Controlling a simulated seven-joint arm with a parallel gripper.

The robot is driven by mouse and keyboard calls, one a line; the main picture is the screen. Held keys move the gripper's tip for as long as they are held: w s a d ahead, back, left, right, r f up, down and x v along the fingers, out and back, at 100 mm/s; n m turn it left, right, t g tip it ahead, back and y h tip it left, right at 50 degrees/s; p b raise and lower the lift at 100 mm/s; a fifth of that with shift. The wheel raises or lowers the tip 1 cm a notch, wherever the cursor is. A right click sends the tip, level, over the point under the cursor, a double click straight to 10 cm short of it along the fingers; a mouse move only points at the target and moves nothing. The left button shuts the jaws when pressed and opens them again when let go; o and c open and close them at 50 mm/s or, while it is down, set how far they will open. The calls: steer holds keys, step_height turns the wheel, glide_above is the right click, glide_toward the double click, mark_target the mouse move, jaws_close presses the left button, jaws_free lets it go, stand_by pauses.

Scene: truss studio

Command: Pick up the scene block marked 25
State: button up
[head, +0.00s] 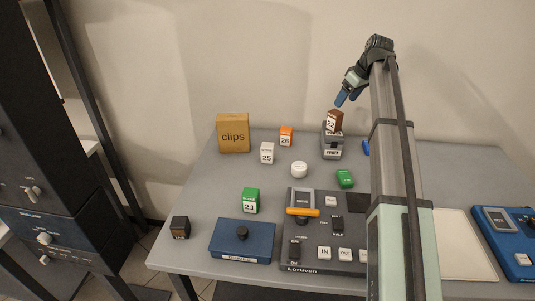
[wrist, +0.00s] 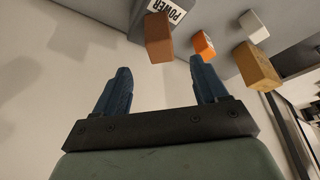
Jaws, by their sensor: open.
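The scene block marked 25 (head: 267,153) is a white block standing on the grey table, left of centre in the head view. In the wrist view a white block (wrist: 254,26) near the top right appears to be the same one, its number not readable. My gripper (head: 345,98) is raised above the back of the table, up and to the right of the block and well apart from it. Its blue fingers, also in the wrist view (wrist: 160,78), are open with nothing between them.
An orange block 26 (head: 286,136) and a clips box (head: 233,133) stand near the white block. A brown block 22 (head: 334,122) is on a grey POWER box (head: 332,146) below my gripper. A white round item (head: 299,169) and green block 21 (head: 251,200) are nearer the front.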

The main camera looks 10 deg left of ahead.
step_height(320, 180, up, 5)
steer(key=s+a+m+g+y, duration=0.1)
steer(key=s+a+m+y, duration=0.3)
steer(key=a+m+y, duration=0.55)
steer(key=s+a+m+g+y, duration=0.2)
steer(key=s+a+m+y, duration=0.25)
steer(key=a+m, duration=0.95)
steer(key=m, duration=0.4)
glide_toward(268, 145)
step_height(268, 145, up, 6)
steer(key=a, duration=0.3)
steer(key=shift+y, duration=0.4)
step_height(268, 145, down, 7)
steer(key=shift+d, duration=0.15)
steer(key=shift+a+f, duration=0.1)
steer(key=shift+a, duration=0.75)
steer(key=shift+w+a, duration=0.1)
steer(key=shift+a, duration=2.8)
